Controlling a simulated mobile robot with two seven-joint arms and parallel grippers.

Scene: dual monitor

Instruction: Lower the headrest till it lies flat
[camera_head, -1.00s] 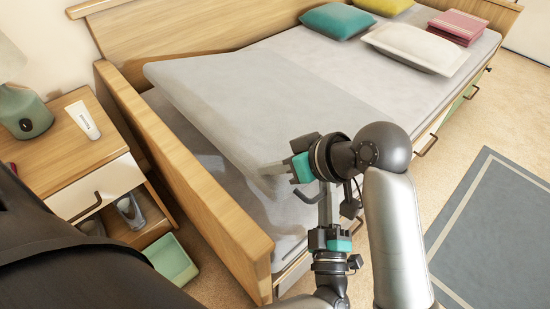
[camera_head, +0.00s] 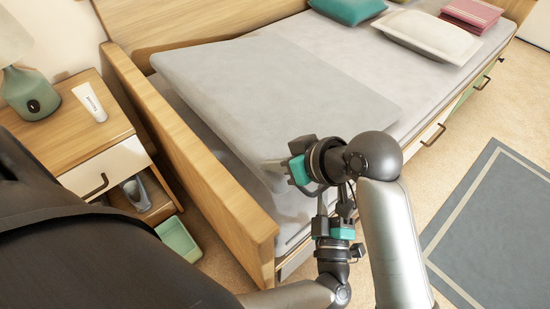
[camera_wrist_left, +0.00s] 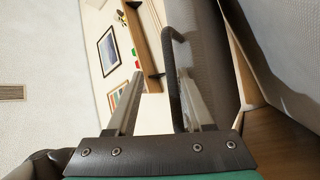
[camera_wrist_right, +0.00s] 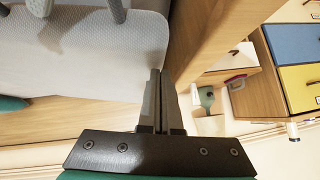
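The headrest (camera_head: 265,85) is the grey padded section at the near left end of the bed. It is still tilted, with its near edge raised above the base beneath. My right gripper (camera_head: 280,165) is at its near corner; its fingers (camera_wrist_right: 157,100) are together with nothing visible between them. Contact with the headrest cannot be told. My left gripper (camera_head: 335,203) points up just below the right one. Its fingers (camera_wrist_left: 162,75) are apart in the left wrist view. A dark bent handle (camera_wrist_left: 168,60) runs close beside the right-hand finger there.
A wooden end board (camera_head: 190,155) borders the bed at left. A nightstand (camera_head: 65,140) with a lamp (camera_head: 30,95) and a white tube (camera_head: 90,103) stands beyond it. A green bin (camera_head: 180,240) is on the floor. Pillows (camera_head: 428,36) lie at the far end. The right-hand floor is clear except for a rug (camera_head: 480,230).

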